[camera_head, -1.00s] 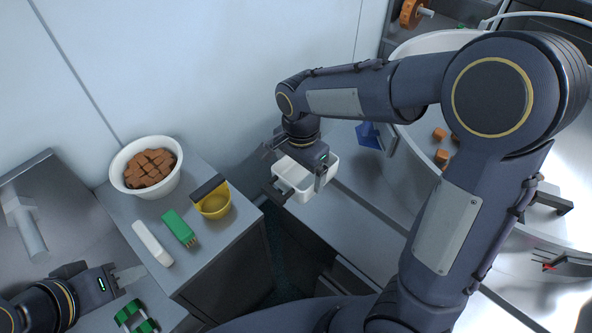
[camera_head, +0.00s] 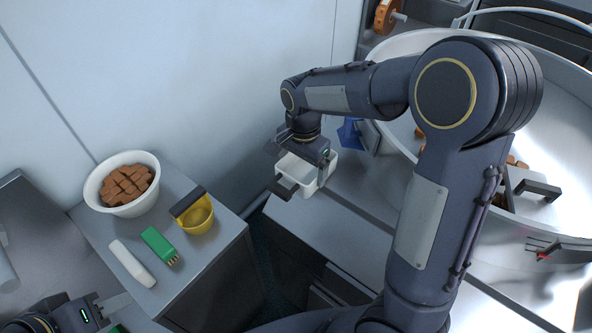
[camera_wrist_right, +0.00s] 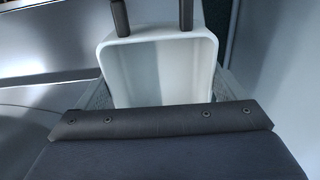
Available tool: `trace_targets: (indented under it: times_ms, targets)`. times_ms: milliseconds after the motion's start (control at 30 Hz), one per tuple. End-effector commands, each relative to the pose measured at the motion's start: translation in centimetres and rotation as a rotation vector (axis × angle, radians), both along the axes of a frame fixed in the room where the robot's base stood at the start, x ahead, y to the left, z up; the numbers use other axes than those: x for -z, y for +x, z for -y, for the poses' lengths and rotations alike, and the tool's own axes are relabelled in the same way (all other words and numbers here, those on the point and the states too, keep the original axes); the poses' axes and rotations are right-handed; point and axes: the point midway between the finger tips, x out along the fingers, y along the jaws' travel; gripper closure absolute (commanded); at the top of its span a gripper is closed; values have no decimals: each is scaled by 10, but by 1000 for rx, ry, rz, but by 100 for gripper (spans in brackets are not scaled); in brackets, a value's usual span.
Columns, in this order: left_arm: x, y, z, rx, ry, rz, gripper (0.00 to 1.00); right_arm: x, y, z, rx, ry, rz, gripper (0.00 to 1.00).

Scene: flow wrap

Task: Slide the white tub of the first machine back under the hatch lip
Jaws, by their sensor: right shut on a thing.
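The white tub (camera_head: 318,184) of the first machine stands upright on the grey machine ledge, left of a blue part (camera_head: 349,134) on the round bowl's side. My right gripper (camera_head: 301,172) is above the tub and shut on its wall. In the right wrist view the tub (camera_wrist_right: 160,75) looks empty, and the gripper's fingers (camera_wrist_right: 153,18) reach its far rim. The hatch lip is not clearly distinguishable. My left gripper (camera_head: 118,303) is low at the left edge, away from the tub; its jaw opening is unclear.
A large round bowl (camera_head: 545,95) fills the right side.

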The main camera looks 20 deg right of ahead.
Motion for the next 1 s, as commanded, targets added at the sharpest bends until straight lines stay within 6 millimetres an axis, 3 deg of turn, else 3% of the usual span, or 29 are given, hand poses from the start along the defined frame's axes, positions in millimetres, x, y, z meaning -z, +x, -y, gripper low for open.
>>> trace_targets:
  times_ms: [700,1000]
  targets:
    - [-6,0,0,0,0,0,64,0,29,49,2,1,1,51]
    - [-8,0,0,0,0,0,64,1,36,60,1,1,1,51]
